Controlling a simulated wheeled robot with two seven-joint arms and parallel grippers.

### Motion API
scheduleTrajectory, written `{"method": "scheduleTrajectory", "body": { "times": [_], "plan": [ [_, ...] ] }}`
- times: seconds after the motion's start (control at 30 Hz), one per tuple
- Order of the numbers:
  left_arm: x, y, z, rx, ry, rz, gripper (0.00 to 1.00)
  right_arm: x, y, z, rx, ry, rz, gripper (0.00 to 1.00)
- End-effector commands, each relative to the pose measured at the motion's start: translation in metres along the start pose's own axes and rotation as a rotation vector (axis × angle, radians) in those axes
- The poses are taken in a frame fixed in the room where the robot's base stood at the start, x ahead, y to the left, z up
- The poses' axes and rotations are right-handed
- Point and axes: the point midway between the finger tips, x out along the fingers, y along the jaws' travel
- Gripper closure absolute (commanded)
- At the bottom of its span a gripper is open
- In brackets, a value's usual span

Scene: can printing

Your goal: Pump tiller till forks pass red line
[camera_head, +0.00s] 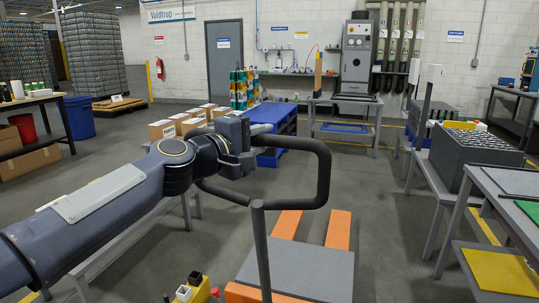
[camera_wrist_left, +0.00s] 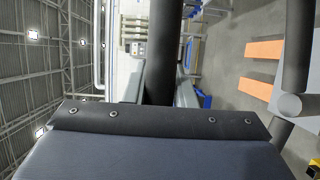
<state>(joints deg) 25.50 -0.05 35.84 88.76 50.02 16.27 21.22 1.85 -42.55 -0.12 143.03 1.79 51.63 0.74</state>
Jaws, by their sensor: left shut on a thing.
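The tiller (camera_head: 325,170) is a dark loop handle on a grey post, standing upright at the front centre of the head view. My left gripper (camera_head: 243,142) is shut on the upper left part of its loop. Two orange forks (camera_head: 338,230) lie low beyond the post, with a grey plate (camera_head: 300,268) on the truck nearer me. The forks also show in the left wrist view (camera_wrist_left: 264,51). I cannot make out a red line. My right gripper is not in view.
A dark grey crate (camera_head: 470,160) and grey tables (camera_head: 480,235) line the right side. Open grey floor (camera_head: 385,200) lies between the forks and those tables.

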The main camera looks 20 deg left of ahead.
Motion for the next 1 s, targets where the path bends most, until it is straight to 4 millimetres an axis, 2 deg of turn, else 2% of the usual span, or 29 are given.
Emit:
{"method": "scheduleTrajectory", "body": {
  "times": [0.03, 0.37, 0.7, 0.83, 1.0],
  "plan": [
    [-0.011, -0.009, 0.0, 0.012, 0.015, 0.017, 1.0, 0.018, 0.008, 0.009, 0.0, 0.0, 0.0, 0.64],
    [-0.066, -0.026, 0.026, 0.043, 0.013, 0.083, 1.0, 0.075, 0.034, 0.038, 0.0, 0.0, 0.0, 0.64],
    [-0.133, -0.05, 0.057, 0.079, 0.008, 0.167, 1.0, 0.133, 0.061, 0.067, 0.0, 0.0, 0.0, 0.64],
    [-0.16, -0.061, 0.069, 0.092, 0.005, 0.2, 1.0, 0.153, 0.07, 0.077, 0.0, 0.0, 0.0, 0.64],
    [-0.183, -0.068, 0.078, 0.101, 0.003, 0.23, 1.0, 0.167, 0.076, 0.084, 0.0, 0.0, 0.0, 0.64]
  ]
}}
